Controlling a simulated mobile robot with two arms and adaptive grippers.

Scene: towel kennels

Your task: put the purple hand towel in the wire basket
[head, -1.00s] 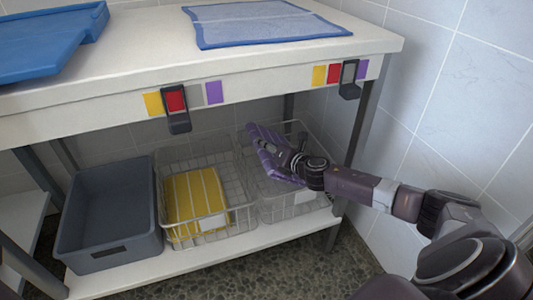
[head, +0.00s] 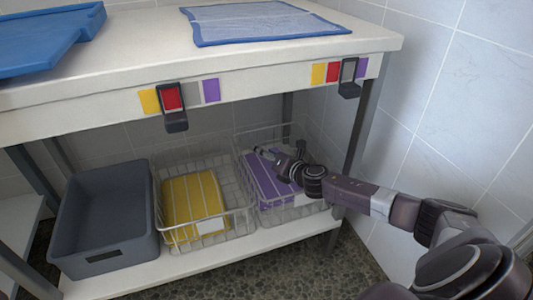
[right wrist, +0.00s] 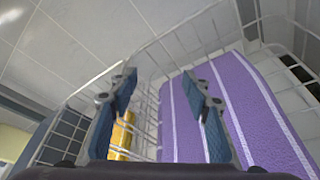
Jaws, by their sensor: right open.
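The purple hand towel (head: 262,180), with pale stripes, lies inside the right wire basket (head: 290,212) on the lower shelf. In the right wrist view the towel (right wrist: 250,110) lies below and to the right of the fingers. My right gripper (head: 262,153) is over that basket, above the towel. Its two blue-padded fingers (right wrist: 160,88) are apart with nothing between them that they hold. The gripper and wrist hide part of the towel in the head view. My left gripper is not in view.
A second wire basket (head: 243,210) holds a folded yellow towel (head: 190,200). A grey bin (head: 108,215), empty, stands at left on the shelf. The white tabletop (head: 130,50) above carries a blue mat (head: 262,22) and a blue tray (head: 50,40); a tiled wall is at right.

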